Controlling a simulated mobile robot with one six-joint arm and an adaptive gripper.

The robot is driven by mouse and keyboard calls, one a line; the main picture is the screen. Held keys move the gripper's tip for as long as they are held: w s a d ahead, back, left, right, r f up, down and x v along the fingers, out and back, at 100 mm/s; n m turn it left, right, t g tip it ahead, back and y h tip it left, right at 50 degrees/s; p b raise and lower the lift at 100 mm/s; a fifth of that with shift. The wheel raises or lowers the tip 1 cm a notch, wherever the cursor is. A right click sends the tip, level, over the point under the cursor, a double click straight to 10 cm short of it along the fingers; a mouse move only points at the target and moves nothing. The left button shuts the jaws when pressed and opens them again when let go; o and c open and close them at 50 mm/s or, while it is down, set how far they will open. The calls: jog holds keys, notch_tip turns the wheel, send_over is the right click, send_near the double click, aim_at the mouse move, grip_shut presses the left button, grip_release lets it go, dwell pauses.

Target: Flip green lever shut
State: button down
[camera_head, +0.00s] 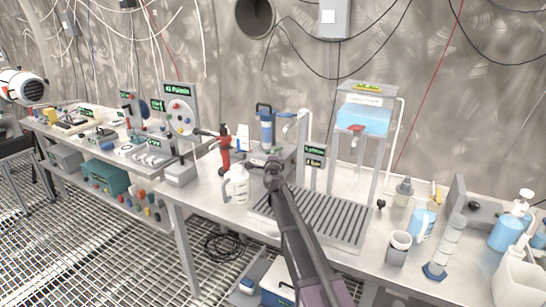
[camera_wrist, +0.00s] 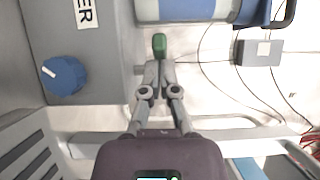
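The green lever (camera_wrist: 159,46) shows in the wrist view as a short rounded handle beside a grey box and below a blue and white cylinder. My gripper (camera_wrist: 159,68) has its two fingers drawn together, tips right at the lever's near end. I see no clear gap between the tips, and I cannot tell whether they touch the lever. In the head view my gripper (camera_head: 273,168) is at the grey box (camera_head: 256,158) under the blue filter cylinder (camera_head: 267,130). The lever is not distinguishable there.
The grey box carries a blue knob (camera_wrist: 65,76). A slatted drain tray (camera_head: 315,215) lies beneath my arm, with a blue water tank (camera_head: 363,120) to the right. A white jug (camera_head: 237,185) and red tool (camera_head: 225,150) stand left. Bottles and cups crowd the right bench.

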dwell(0.7)
jog(key=s, duration=1.3)
jog(key=shift+a, duration=0.35)
jog(key=shift+s, duration=0.1)
